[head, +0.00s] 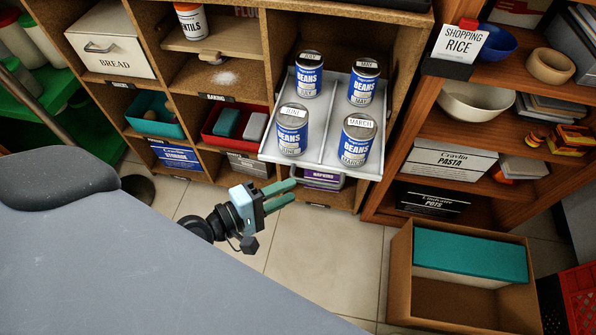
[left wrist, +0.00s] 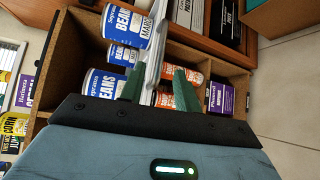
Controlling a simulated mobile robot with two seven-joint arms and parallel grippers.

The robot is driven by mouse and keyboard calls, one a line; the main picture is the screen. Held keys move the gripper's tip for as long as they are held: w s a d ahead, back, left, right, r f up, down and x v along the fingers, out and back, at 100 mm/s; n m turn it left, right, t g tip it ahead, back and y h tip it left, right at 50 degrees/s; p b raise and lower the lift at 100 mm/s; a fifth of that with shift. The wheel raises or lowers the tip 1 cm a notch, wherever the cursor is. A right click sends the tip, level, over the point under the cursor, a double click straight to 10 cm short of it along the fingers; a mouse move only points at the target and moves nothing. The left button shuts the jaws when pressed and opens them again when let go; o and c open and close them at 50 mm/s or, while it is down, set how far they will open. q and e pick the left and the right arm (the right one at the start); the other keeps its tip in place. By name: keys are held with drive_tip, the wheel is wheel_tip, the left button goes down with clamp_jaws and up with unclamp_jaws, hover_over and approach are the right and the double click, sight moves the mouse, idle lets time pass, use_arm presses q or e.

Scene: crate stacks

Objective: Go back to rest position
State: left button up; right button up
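My left gripper (head: 288,194) is in front of the shelving, below and left of a pulled-out white tray (head: 322,150). Its two green fingers are apart, and I see nothing held between them. In the left wrist view the fingers of my left gripper (left wrist: 160,84) are spread, with the tray's edge (left wrist: 152,62) beyond the gap. Several blue and white bean cans (head: 358,140) stand upright on the tray. My right gripper is not in view.
A wooden cubby shelf (head: 225,75) holds a bread box (head: 112,45), a teal bin (head: 152,112) and a red bin (head: 236,128). A cardboard box (head: 400,290) with a teal-topped item stands on the floor at right. Tiled floor (head: 325,250) is clear below the tray.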

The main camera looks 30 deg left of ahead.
use_arm(q)
drive_tip(key=shift+s+a+r, duration=0.1)
drive_tip(key=shift+s+a, duration=0.1)
drive_tip(key=shift+s, duration=0.25)
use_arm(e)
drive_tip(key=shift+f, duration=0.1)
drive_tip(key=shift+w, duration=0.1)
